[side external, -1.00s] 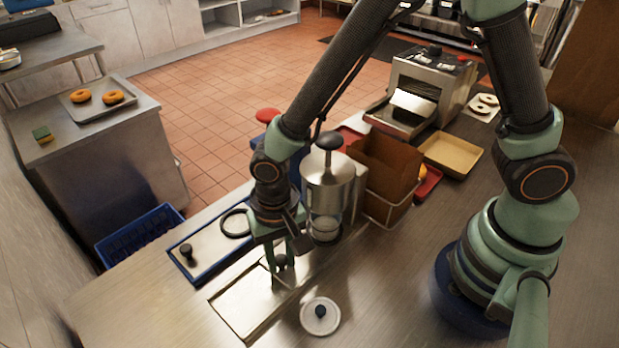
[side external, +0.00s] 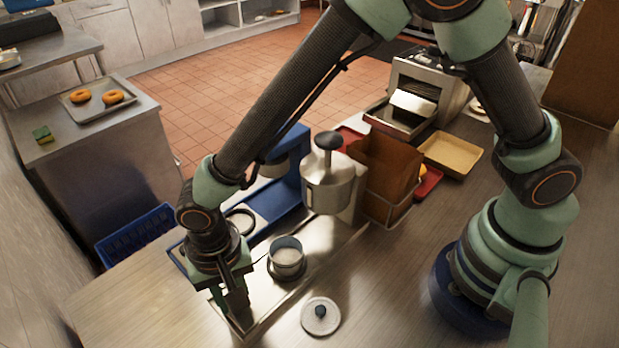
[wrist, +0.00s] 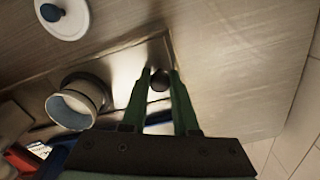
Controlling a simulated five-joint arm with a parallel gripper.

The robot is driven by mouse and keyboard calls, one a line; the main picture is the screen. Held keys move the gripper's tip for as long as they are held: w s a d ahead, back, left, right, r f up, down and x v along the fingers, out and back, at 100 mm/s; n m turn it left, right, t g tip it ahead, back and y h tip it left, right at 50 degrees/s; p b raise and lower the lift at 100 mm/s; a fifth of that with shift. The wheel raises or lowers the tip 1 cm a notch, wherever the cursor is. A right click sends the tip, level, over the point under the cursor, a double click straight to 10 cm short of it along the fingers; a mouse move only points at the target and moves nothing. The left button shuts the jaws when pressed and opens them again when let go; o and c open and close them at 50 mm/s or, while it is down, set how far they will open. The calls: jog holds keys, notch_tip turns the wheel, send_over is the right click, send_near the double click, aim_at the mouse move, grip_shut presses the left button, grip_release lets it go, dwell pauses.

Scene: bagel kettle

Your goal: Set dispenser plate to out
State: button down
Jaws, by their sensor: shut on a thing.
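The dispenser (side external: 330,185), a steel cylinder with a black top knob, stands at the middle of the counter. The bright metal dispenser plate (side external: 318,248) lies in a track running from under it toward the front left. A round metal cup (side external: 286,257) sits on the plate, clear of the dispenser; it also shows in the wrist view (wrist: 75,105). My gripper (side external: 235,304) is low at the plate's outer end. In the wrist view, my gripper (wrist: 160,76) is shut on the plate's black knob (wrist: 159,84). In the side view the gripper hides the knob.
A round lid with a dark knob (side external: 320,316) lies right of the track. A blue-framed unit (side external: 290,190) stands beside the dispenser. A brown box (side external: 385,175) in a wire holder is behind right. Bare counter lies at the front left.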

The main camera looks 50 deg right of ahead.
jog(key=shift+a, duration=0.4)
jog(key=c, duration=0.7)
grip_release()
jog(key=shift+d, duration=0.1)
notch_tip(320, 180, up, 12)
jog(key=shift+r, duration=0.1)
